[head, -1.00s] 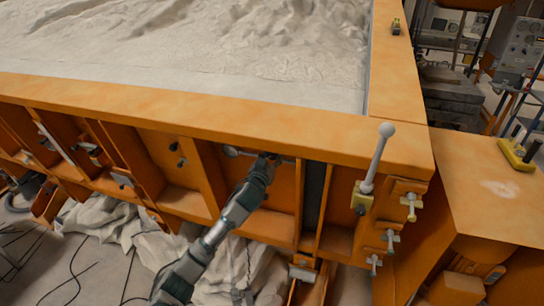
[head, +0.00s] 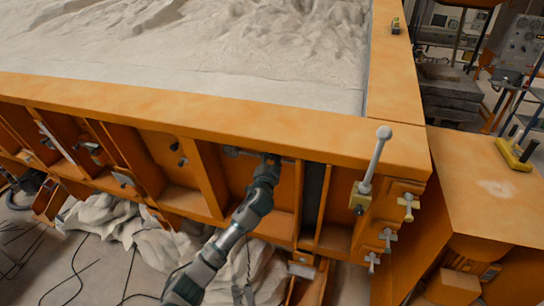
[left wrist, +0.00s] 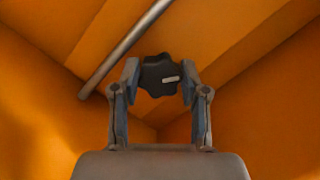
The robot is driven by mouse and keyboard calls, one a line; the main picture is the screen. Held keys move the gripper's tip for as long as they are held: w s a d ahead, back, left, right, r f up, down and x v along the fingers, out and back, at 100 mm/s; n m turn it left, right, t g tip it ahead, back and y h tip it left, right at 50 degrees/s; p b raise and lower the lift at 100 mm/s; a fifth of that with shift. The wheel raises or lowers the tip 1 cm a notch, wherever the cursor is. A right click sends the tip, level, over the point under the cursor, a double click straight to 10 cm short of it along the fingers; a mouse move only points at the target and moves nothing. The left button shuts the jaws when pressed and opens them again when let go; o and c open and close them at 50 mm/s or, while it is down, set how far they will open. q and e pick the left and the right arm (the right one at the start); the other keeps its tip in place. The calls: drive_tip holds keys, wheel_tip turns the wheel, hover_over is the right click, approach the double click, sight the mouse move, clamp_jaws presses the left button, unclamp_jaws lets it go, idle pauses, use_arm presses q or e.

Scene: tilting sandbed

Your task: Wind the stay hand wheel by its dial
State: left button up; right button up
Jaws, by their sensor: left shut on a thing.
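The hand wheel (left wrist: 158,75) is a dark, lobed knob with a small pale bar on its face, seen in the left wrist view. My left gripper (left wrist: 160,82) is shut on it, one finger on each side. In the head view my left gripper (head: 270,160) reaches into a recess under the sandbed's front rim, and the wheel is hidden there. A grey rod (left wrist: 125,48) runs diagonally beside the wheel; its end also shows in the head view (head: 233,152). I cannot make out a dial's markings. My right gripper is not in view.
The orange sandbed frame (head: 200,108) has upright ribs on both sides of the gripper. A lever with a pale ball top (head: 375,160) stands to the right, with several T-handles (head: 408,206) beside it. Crumpled pale sheeting (head: 130,228) lies below.

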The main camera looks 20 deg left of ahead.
use_arm(q)
drive_tip(key=m, duration=0.3)
drive_tip(key=m+y, duration=0.1)
drive_tip(key=shift+f+m+t, duration=0.25)
drive_tip(key=shift+m+t, duration=0.05)
drive_tip(key=shift+m, duration=0.1)
drive_tip(key=shift+d+f+m+t, duration=0.15)
drive_tip(key=shift+m+t, duration=0.15)
drive_tip(key=shift+m, duration=1.6)
drive_tip(key=shift+f, duration=0.1)
drive_tip(key=o, duration=1)
drive_tip(key=shift+o, duration=0.7)
drive_tip(key=shift+w, duration=0.1)
drive_tip(key=shift+r, duration=0.25)
drive_tip(key=v, duration=1.2)
drive_tip(key=shift+f, duration=0.2)
